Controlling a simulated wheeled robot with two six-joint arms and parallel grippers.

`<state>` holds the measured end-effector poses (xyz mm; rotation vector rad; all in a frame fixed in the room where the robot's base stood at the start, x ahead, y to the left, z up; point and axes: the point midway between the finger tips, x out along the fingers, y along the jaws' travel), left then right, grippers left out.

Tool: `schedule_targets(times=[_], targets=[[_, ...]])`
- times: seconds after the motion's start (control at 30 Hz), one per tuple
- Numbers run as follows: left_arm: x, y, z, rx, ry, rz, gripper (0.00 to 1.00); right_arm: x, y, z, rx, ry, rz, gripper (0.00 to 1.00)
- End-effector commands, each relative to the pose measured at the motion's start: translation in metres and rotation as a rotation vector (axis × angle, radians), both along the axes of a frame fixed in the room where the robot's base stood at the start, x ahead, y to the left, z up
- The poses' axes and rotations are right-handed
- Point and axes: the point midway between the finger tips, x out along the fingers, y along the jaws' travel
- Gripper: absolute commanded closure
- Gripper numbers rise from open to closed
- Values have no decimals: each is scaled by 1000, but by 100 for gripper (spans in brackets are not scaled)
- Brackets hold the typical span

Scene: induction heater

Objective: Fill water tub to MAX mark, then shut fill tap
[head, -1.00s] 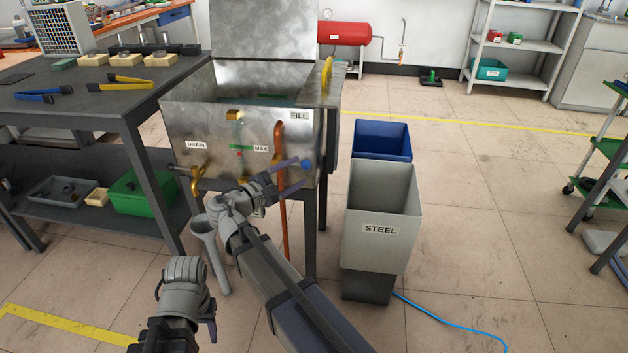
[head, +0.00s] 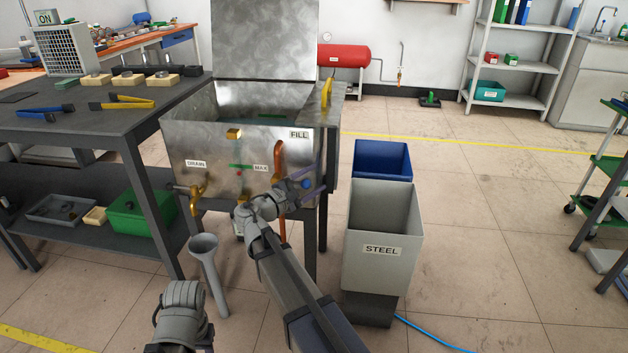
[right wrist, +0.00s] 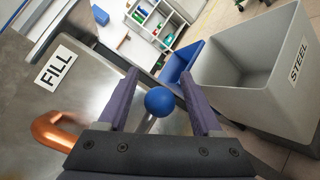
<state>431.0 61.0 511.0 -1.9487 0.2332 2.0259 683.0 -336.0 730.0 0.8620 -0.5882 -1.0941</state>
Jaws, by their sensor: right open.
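The water tub (head: 205,150) is a grey metal tank with its lid raised and FILL, DRAIN and MAX labels. On its front a green MAX mark (head: 240,166) has a small red spot just below it. The fill tap's blue knob (head: 307,184) is right of the copper pipe (head: 279,160). My right gripper (head: 318,181) is open at the knob; in the right wrist view the knob (right wrist: 160,102) lies between the fingers, with gaps on both sides. The brass drain tap (head: 196,197) is at the left. My left arm's end (head: 182,310) is low; its fingers are unclear.
A grey STEEL bin (head: 382,225) and a blue bin (head: 382,160) stand right of the tub. A dark workbench (head: 60,120) with tongs is at the left. A grey funnel-topped pipe (head: 207,270) stands in front.

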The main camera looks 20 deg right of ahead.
Motion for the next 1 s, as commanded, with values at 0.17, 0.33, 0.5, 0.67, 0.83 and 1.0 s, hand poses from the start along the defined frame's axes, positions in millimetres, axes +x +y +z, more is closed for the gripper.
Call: schedule_targets(times=[0.17,0.33,0.5,0.67,0.83,1.0], targets=[[0,0,0,0,0,0,50,1,-3,0,0,0,0,34],[0,0,0,0,0,0,50,1,-3,0,0,0,0,36],[0,0,0,0,0,0,50,1,-3,0,0,0,0,55],[0,0,0,0,0,0,50,1,-3,0,0,0,0,73],[0,0,0,0,0,0,50,1,-3,0,0,0,0,92],[0,0,0,0,0,0,50,1,-3,0,0,0,0,100]])
